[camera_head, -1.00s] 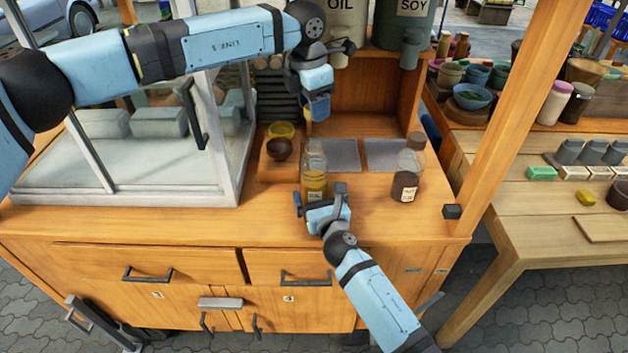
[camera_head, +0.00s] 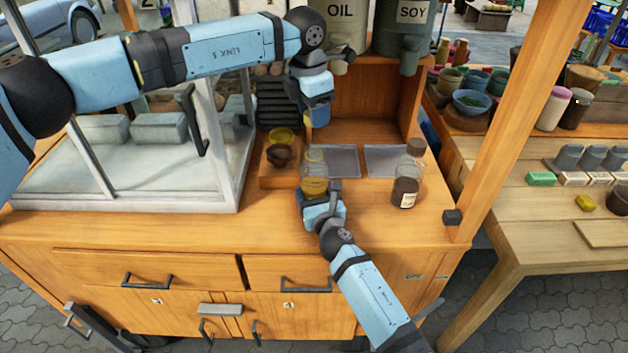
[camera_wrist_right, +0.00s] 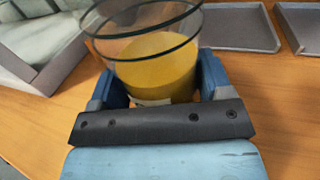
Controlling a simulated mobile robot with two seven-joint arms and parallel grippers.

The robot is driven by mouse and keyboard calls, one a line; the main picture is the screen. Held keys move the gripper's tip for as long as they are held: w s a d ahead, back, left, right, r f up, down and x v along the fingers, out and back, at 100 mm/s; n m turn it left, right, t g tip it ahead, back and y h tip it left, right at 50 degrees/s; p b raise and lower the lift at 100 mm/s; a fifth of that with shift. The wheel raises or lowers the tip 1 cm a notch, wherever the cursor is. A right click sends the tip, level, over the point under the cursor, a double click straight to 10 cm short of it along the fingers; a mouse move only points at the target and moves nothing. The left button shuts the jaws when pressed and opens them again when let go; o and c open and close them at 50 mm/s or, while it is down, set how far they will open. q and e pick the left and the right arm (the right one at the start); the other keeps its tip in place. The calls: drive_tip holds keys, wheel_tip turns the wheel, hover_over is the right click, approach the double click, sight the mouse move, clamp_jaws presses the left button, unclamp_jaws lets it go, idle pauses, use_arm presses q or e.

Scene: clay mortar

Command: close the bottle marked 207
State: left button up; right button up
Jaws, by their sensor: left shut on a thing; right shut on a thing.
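A clear glass bottle with yellow liquid (camera_head: 314,185) stands upright on the counter; it also shows in the right wrist view (camera_wrist_right: 155,65), where its top looks open. Its label is mostly hidden and I cannot read a number. My right gripper (camera_head: 320,205) is shut on this bottle, low down, with a finger on each side. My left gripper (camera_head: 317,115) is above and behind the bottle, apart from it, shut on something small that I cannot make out. A second bottle (camera_head: 406,188), with dark liquid, a brown top and a pale label, stands upright to the right.
A dark small bowl (camera_head: 280,155) and a yellow one (camera_head: 282,135) sit left of the bottle. Two grey trays (camera_head: 385,162) lie behind. A glass case (camera_head: 150,170) fills the left. OIL (camera_head: 340,20) and SOY (camera_head: 405,25) containers stand above. The counter between the bottles is clear.

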use_arm(q)
drive_tip(key=shift+f, duration=2.45)
drive_tip(key=shift+f, duration=0.9)
drive_tip(key=shift+f, duration=0.6)
